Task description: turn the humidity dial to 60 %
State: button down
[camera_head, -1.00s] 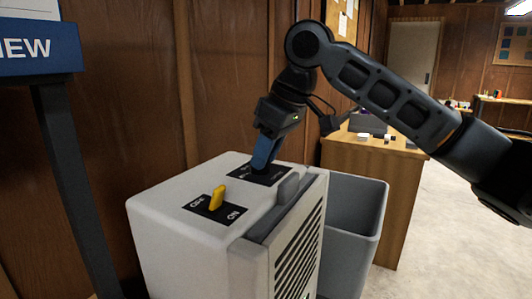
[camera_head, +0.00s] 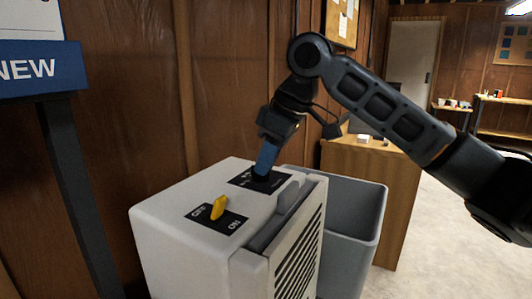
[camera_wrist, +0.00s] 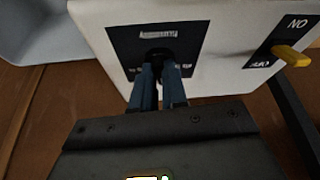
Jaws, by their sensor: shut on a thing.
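The humidity dial (camera_wrist: 158,56) is a dark knob on a black label plate (camera_head: 240,178) on top of the white dehumidifier (camera_head: 170,215). My gripper (camera_head: 261,174) comes down onto the dial from above, its blue fingers shut on it. The wrist view shows both fingertips (camera_wrist: 160,68) close together at the dial, covering most of it. The pointer and the percent marks are hidden or too small to read, so I cannot tell the setting.
A yellow on/off switch (camera_head: 218,208) stands on its own black plate nearer the front left. A grey bin (camera_head: 358,215) and a wooden desk (camera_head: 400,180) stand to the right. A sign on a post (camera_head: 40,72) is at left.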

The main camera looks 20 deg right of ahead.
jog(key=n+p, duration=0.1)
jog(key=n+g+y+p, duration=0.1)
jog(key=n+p, duration=0.3)
jog(key=shift+w+d+r+g, duration=0.2)
jog(key=shift+w+g, duration=0.1)
jog(key=shift+g, duration=0.1)
jog(key=n, duration=0.1)
jog(key=n+g+p, duration=0.1)
jog(key=n, duration=0.1)
jog(key=n+p, duration=0.1)
jog(key=n, duration=0.1)
jog(key=shift+w+d+f+g+y, duration=0.1)
jog(key=shift+w+f+g+y, duration=0.05)
jog(key=shift+w+g+y, duration=0.2)
jog(key=shift+n, duration=0.3)
jog(key=c, duration=1.2)
grip_release()
jog(key=shift+o, duration=0.2)
jog(key=v, duration=0.7)
jog(key=shift+w+r+p, duration=0.15)
jog(key=shift+r+p, duration=0.2)
jog(key=shift+p, duration=0.05)
jog(key=shift+d, duration=0.1)
